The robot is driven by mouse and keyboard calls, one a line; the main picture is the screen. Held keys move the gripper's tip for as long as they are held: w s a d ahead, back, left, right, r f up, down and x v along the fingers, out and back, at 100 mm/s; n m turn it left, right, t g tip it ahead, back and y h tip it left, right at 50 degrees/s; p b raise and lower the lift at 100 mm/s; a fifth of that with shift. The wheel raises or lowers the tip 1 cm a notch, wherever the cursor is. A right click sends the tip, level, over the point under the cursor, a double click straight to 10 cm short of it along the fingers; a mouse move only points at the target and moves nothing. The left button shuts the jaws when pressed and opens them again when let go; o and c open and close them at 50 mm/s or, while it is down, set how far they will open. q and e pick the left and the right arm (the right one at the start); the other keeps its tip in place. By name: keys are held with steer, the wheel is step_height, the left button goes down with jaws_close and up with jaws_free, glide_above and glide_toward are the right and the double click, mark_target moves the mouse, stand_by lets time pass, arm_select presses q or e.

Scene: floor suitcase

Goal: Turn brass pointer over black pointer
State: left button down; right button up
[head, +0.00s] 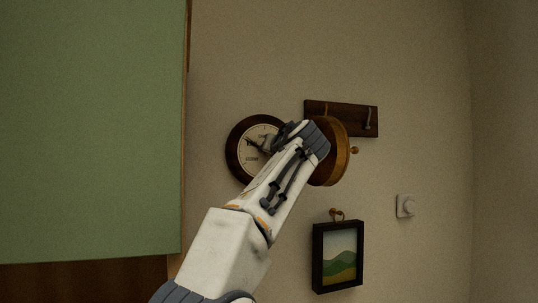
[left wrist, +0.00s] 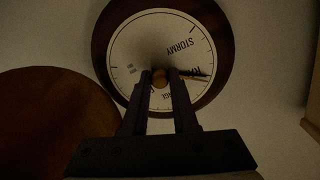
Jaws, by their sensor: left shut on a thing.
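A round barometer (head: 236,164) with a dark wooden rim and a pale dial hangs on the wall. In the left wrist view its dial (left wrist: 135,45) shows "STORMY" and other partly hidden words. My left gripper (head: 270,146) reaches the dial's middle and is shut on the small brass centre knob (left wrist: 160,77). The black pointer (left wrist: 201,72) runs from the centre to the right in the wrist view. The brass pointer (left wrist: 197,79) lies close beside it, almost along the same line; exact overlap is hard to tell. My right gripper is not in view.
A round wooden cover (head: 341,155) with a small brass knob stands swung out right of the dial. A dark hook rack (head: 340,112) is behind it. Below are a framed landscape (head: 338,257) and a white dial switch (head: 405,206). A green panel (head: 90,130) fills the left.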

arm_select(q)
steer(key=shift+f+n, duration=0.2)
steer(key=shift+n, duration=0.4)
steer(key=c, duration=0.7)
jaws_free()
steer(key=shift+r, duration=0.15)
steer(key=b+v, duration=0.5)
steer(key=v, duration=0.5)
steer(key=shift+s, duration=0.2)
